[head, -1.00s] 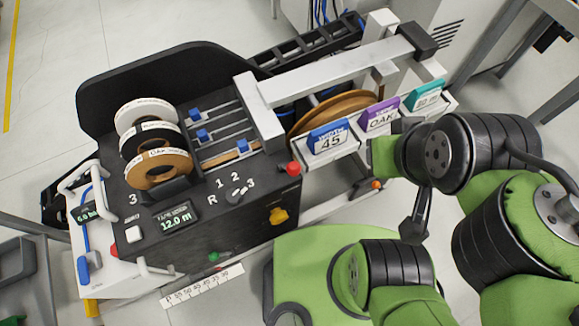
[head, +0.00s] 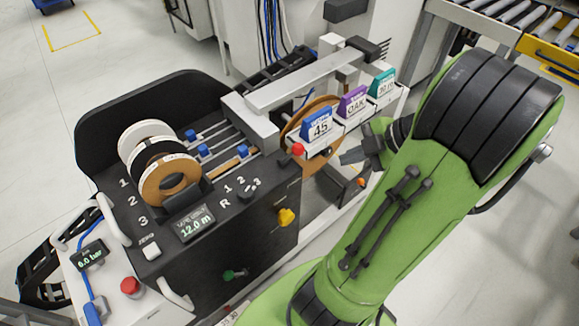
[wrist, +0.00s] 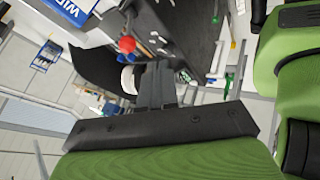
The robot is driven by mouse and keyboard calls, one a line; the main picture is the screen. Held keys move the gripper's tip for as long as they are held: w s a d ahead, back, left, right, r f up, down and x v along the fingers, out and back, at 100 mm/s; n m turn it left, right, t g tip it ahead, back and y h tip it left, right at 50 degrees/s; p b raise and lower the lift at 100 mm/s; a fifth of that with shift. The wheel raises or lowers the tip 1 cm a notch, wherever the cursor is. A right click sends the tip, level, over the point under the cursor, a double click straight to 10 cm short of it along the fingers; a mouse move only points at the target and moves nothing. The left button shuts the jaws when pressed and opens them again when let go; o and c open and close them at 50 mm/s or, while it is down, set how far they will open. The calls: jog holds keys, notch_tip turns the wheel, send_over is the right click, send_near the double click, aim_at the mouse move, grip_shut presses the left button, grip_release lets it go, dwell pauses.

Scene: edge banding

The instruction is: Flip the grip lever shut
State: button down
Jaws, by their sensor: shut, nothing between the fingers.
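No part is marked as the grip lever, so I cannot tell which handle it is. On the black machine, a red ball knob (head: 297,149) sits at the front top edge, a yellow knob (head: 286,217) is on the front face and a green handle (head: 234,274) is lower down. The red ball also shows in the wrist view (wrist: 127,45). My gripper (head: 350,157) is shut and empty, pointing left toward the machine, to the right of the red ball and apart from it. In the wrist view its dark fingers (wrist: 156,82) are together.
Blue, purple and teal label cards (head: 317,124) stand in white holders just above my gripper. A brown disc (head: 318,172) is behind and below them. Tape rolls (head: 168,180) stand on the machine's left. A red button (head: 131,287) is at lower left. Open floor lies at right.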

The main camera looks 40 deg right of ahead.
jog(key=shift+w+d, duration=0.1)
jog(key=shift+d, duration=0.05)
jog(key=w+a+f+b, duration=0.2)
jog(key=w+f, duration=0.4)
jog(key=w, duration=0.3)
jog(key=shift+w+a+f+b, duration=0.25)
jog(key=shift+a+f+b, duration=0.05)
jog(key=shift+a+f, duration=0.1)
jog(key=shift+d, duration=0.1)
